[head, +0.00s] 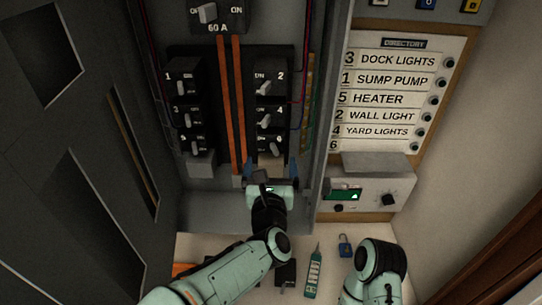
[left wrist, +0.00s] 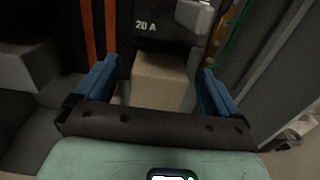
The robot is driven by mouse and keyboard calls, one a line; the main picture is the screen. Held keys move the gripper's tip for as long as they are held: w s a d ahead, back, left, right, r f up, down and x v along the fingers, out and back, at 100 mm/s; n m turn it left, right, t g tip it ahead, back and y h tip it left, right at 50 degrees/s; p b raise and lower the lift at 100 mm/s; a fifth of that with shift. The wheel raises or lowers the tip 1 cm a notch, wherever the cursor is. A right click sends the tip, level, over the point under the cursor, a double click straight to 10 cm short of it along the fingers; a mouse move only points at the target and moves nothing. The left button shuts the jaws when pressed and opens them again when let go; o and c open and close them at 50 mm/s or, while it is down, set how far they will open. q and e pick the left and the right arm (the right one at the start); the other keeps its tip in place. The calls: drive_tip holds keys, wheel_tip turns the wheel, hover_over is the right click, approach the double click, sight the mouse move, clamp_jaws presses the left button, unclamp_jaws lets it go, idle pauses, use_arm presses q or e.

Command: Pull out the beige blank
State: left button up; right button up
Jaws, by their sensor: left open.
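The beige blank (head: 271,163) is at the bottom of the right breaker column, just below breaker 6. In the left wrist view the beige blank (left wrist: 160,80) is a plain block under a black breaker marked 20 A. My left gripper (head: 270,172) is open in front of it. In the left wrist view, the blue fingers of this gripper (left wrist: 157,68) stand to the left and right of the blank, with a gap on each side. Its lower part is hidden behind the gripper body. My right arm shows at the lower right, but its gripper does not.
A similar grey-beige block (head: 201,163) sits under the left breaker column. Orange busbars (head: 237,110) run between the columns. The panel's right wall and the directory board (head: 385,95) are close by. A green tester (head: 313,272) and blue padlock (head: 345,245) lie on the shelf below.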

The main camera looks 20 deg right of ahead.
use_arm(q)
drive_tip(key=shift+x, duration=1.2)
drive_tip(key=c, duration=1.2)
drive_tip(key=shift+c, duration=0.2)
drive_tip(key=shift+s+f, duration=0.1)
drive_tip(key=shift+s, duration=0.1)
drive_tip(key=shift+s+a+b, duration=0.2)
drive_tip(key=shift+s+b, duration=0.1)
drive_tip(key=shift+s, duration=0.1)
drive_tip(key=shift+b+v, duration=1)
drive_tip(key=shift+v, duration=0.15)
